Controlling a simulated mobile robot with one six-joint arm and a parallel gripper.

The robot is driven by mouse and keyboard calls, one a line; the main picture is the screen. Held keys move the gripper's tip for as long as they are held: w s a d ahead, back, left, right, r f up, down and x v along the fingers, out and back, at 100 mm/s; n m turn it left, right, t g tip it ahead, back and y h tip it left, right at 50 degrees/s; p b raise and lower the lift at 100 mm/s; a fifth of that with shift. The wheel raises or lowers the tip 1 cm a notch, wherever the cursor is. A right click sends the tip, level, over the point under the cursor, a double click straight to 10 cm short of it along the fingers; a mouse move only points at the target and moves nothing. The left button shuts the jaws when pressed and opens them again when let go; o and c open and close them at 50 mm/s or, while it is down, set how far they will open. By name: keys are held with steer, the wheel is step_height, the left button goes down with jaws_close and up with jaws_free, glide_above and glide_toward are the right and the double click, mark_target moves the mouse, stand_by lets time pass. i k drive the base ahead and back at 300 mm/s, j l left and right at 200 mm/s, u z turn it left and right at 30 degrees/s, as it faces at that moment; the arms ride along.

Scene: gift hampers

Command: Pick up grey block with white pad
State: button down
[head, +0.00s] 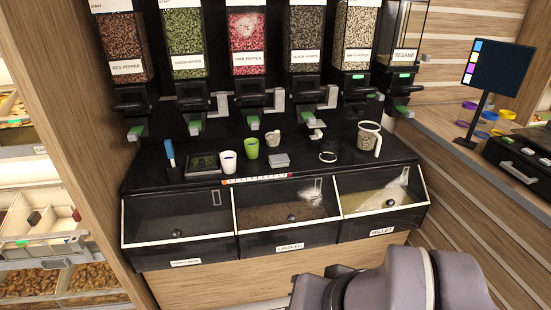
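A small grey block (279,161) with a paler top lies on the black counter in the head view, right of the green cup and below the dispensers. It fits the grey block with white pad, but it is too small to make out the pad clearly. Nothing touches it. My grey arm links fill the bottom right of the head view, well in front of the counter and apart from the block. My gripper itself does not show, so I cannot see its fingers or whether it holds anything.
A green cup (250,148), a white cup (229,161), a dark tray (203,164), a blue-handled tool (170,154) and a clear jug (369,139) share the counter (305,172). Dispensers (248,45) hang behind. Lidded bins (285,217) stand in front. A monitor (499,67) stands right.

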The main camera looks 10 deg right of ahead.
mark_target(277, 161)
steer(key=i+l+z, duration=0.15)
steer(key=i+l, duration=0.15)
steer(key=i, duration=0.45)
steer(key=i+l+z, duration=0.15)
steer(key=i, duration=0.55)
steer(key=i+l+z, duration=0.15)
steer(key=i, duration=0.6)
